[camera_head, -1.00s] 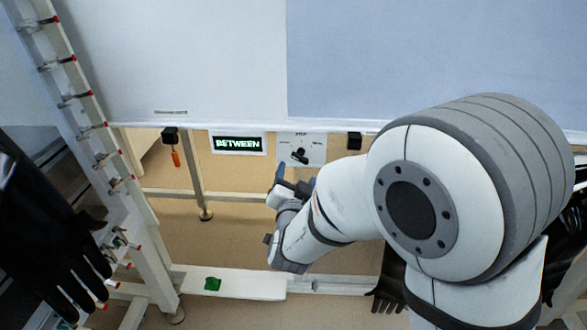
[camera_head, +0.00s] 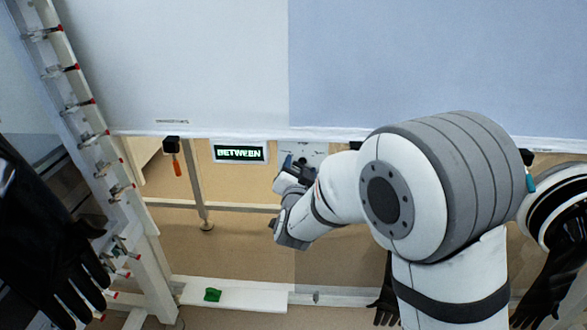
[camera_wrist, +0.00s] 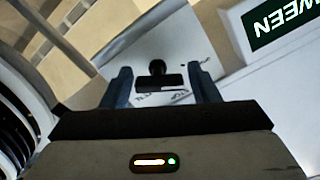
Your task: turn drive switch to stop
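The drive switch is a black knob (camera_wrist: 158,70) on a pale plate (camera_wrist: 185,35) with printed lettering, partly hidden. In the wrist view the knob shows between the two blue-grey fingers of my gripper (camera_wrist: 160,76), with gaps on both sides. The fingers are open and I see no contact. In the head view my gripper (camera_head: 297,165) covers the knob and most of the plate (camera_head: 317,149). A small display (camera_head: 239,153) left of the plate reads "BETWEEN"; part of it also shows in the wrist view (camera_wrist: 283,22).
A white panel (camera_head: 190,70) rises above the switch. An orange-handled tool (camera_head: 177,165) hangs left of the display. A white rack (camera_head: 95,130) with red-tipped pegs and a black glove (camera_head: 50,240) stand at the left. A green item (camera_head: 212,295) lies on a low white beam.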

